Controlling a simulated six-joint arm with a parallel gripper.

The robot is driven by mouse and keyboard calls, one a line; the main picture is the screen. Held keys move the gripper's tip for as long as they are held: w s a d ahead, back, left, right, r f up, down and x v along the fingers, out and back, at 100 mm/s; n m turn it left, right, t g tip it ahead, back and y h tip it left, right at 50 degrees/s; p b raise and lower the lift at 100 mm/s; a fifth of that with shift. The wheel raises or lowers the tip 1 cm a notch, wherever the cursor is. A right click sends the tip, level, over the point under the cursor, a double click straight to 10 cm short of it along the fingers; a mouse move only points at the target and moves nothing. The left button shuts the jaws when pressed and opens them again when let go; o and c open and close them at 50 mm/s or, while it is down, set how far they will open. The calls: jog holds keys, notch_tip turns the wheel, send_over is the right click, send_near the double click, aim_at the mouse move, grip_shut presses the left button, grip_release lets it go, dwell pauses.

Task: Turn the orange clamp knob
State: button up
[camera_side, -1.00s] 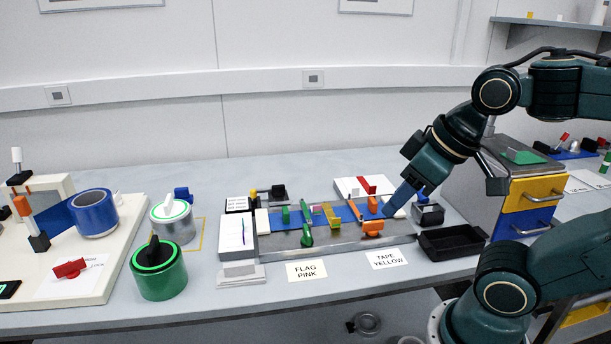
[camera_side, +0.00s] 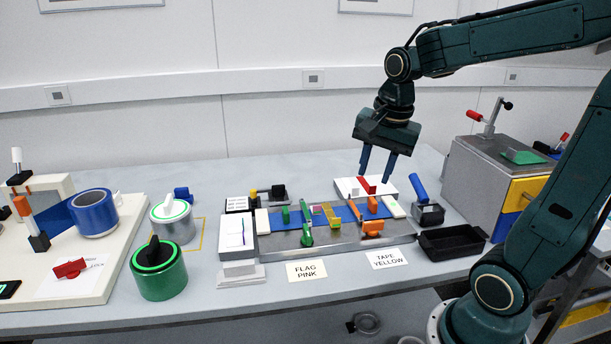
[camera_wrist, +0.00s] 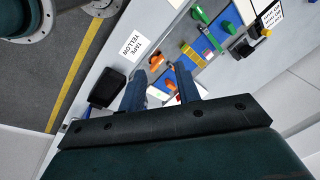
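The orange clamp knob (camera_side: 372,228) sits at the front right of the flat metal fixture (camera_side: 335,240). A second orange block (camera_side: 372,204) stands behind it, and an orange bar (camera_side: 354,210) lies across the blue strip (camera_side: 345,213). My gripper (camera_side: 376,178) hangs above the back right of the fixture, fingers down, open and empty. It is apart from the front orange knob. In the wrist view the fingers of my gripper (camera_wrist: 161,80) are spread, with the orange knob (camera_wrist: 157,60) showing beyond and between them.
A red block (camera_side: 366,186) on a white plate is close to my fingertips. A blue-handled tool (camera_side: 419,189) and an empty black tray (camera_side: 453,241) stand right of the fixture. A green bar (camera_side: 305,220) crosses the blue strip further left. Label cards (camera_side: 386,259) lie in front.

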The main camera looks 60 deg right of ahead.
aim_at(374, 221)
jog(key=w+d+f+m+g, duration=0.2)
jog(key=d+f+m, duration=0.3)
jog(key=d+m, duration=0.4)
jog(key=shift+w+d+m+y, duration=0.25)
jog(key=shift+d+m+y, duration=0.15)
jog(key=shift+m, duration=0.5)
jog(key=shift+f, duration=0.1)
notch_tip(374, 221, down, 14)
jog(key=shift+r, duration=0.15)
jog(key=shift+c, duration=0.2)
grip_shut()
